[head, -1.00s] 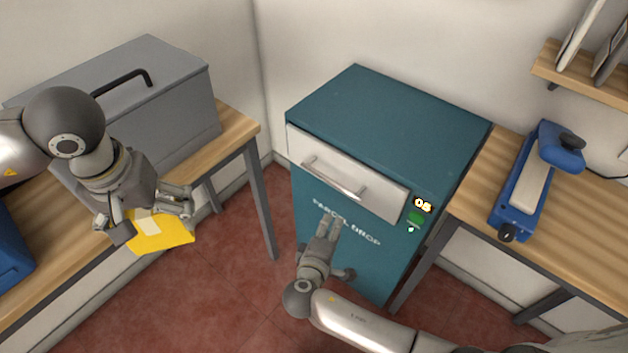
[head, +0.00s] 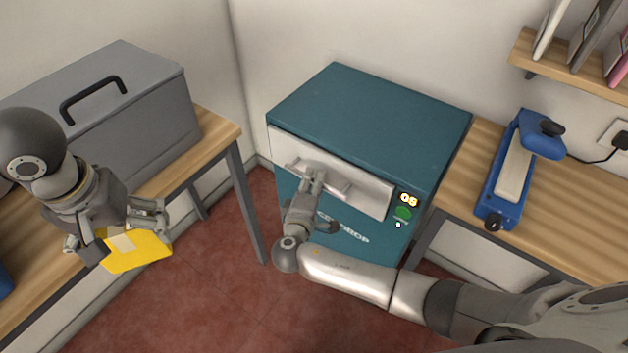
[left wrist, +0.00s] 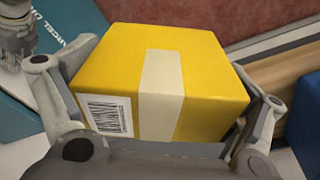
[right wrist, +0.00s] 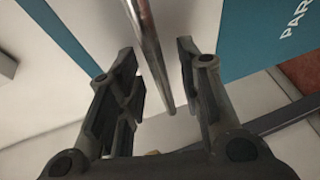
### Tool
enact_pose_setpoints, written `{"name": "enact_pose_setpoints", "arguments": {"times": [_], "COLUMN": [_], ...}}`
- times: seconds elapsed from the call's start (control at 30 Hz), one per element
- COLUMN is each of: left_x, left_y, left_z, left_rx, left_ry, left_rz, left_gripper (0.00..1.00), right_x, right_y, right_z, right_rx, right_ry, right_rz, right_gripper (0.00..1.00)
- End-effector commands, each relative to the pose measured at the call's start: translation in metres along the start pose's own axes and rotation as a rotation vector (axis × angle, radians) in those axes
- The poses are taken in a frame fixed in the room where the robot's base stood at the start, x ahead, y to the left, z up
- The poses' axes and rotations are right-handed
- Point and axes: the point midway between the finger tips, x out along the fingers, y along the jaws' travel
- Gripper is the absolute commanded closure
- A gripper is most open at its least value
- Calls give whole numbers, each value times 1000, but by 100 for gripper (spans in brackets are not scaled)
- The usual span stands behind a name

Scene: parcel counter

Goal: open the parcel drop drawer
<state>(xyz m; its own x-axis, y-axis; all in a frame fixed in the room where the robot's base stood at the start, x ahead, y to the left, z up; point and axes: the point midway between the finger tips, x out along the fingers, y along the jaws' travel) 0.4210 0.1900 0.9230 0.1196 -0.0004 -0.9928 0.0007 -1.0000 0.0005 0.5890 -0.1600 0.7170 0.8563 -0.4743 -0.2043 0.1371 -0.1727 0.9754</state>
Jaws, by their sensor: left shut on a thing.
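The drawer's metal bar handle (head: 334,187) is partly hidden behind my right gripper (head: 314,180). In the right wrist view, the handle (right wrist: 150,55) runs between the two fingers of my right gripper (right wrist: 158,62), which are apart with gaps showing on both sides. My left gripper (head: 118,236) is shut on a yellow parcel (head: 142,252). The parcel also shows in the left wrist view (left wrist: 205,75), with pale tape and a barcode label.
A lit display (head: 408,199) and green button (head: 402,213) are at the drawer's right. A grey box (head: 150,100) stands on the left wooden table. A blue sealer (head: 510,170) lies on the right table. The red floor (head: 225,300) before the cabinet is clear.

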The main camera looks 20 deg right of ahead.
Motion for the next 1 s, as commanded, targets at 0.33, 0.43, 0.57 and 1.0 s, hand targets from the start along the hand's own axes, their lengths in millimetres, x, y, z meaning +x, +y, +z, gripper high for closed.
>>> {"name": "enact_pose_setpoints", "arguments": {"times": [0.33, 0.43, 0.57, 1.0], "left_x": [0, 0, 0, 0], "left_y": [0, 0, 0, 0], "left_z": [0, 0, 0, 0], "left_rx": [0, 0, 0, 0], "left_ry": [1, 1, 1, 1], "left_rz": [0, 0, 0, 0], "left_gripper": [37, 37, 37, 38], "right_x": [14, 14, 14, 13], "right_y": [0, 0, 0, -1], "right_z": [0, 0, 0, 0], "right_rx": [1, 1, 1, 0], "right_ry": [-1, 0, 0, 0], "right_rz": [-1, -2, -2, -3], "right_gripper": [66, 66, 80, 100]}}
